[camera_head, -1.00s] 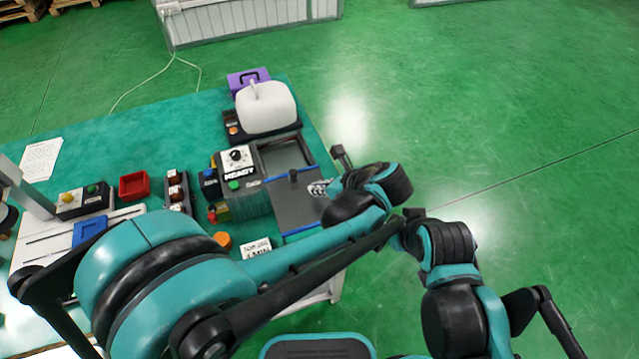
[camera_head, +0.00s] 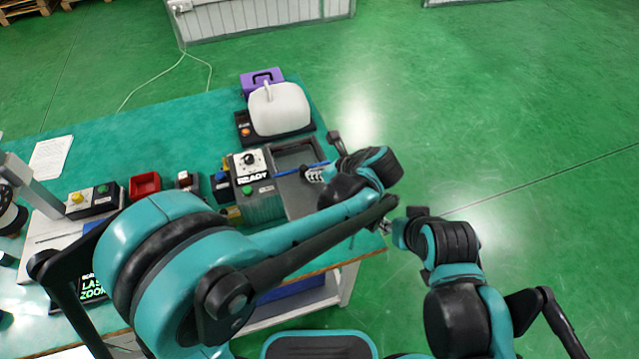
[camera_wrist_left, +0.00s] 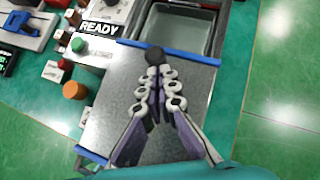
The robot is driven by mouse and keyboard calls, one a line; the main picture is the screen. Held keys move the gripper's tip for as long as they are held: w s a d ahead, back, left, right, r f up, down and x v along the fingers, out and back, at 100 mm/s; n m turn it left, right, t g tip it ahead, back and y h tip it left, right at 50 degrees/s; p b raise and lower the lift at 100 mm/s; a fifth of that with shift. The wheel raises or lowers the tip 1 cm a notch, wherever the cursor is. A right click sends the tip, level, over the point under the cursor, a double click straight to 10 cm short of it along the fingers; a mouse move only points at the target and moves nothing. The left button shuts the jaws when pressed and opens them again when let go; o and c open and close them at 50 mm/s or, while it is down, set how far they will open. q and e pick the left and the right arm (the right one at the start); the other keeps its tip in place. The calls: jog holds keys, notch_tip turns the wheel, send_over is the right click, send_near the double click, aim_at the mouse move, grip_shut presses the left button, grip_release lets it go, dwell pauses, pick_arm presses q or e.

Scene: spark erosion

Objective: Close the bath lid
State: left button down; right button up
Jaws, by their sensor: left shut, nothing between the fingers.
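The bath (camera_wrist_left: 214,40) shows in the left wrist view as a grey basin, open at its far end. Its lid (camera_wrist_left: 117,90) is a flat grey plate with a blue bar (camera_wrist_left: 190,54) along the edge at the opening. It covers the nearer part. A round black knob (camera_wrist_left: 155,55) stands at that bar. My left gripper (camera_wrist_left: 156,80) is shut and empty over the lid, its tips close to the knob; I cannot tell if they touch. In the head view the left gripper (camera_head: 314,174) is beside the blue bar. My right gripper (camera_head: 384,227) is mostly hidden behind arm links.
The READY control box (camera_head: 255,180) stands directly left of the bath. A white canister (camera_head: 279,108) and a purple box (camera_head: 262,82) are behind it. An orange knob (camera_wrist_left: 74,90) is left of the lid. The floor to the right is clear.

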pick_arm(q)
jog(key=w+a, duration=0.1)
jog(key=w, duration=0.3)
jog(key=w+a, duration=0.1)
jog(key=w, duration=0.3)
jog(key=w+a, duration=0.2)
jog(key=w, duration=0.2)
jog(key=shift+w+r+p, duration=0.1)
jog(key=shift+w+p, duration=0.1)
jog(key=shift+p, duration=0.15)
pick_arm(e)
jog(key=shift+r, duration=0.4)
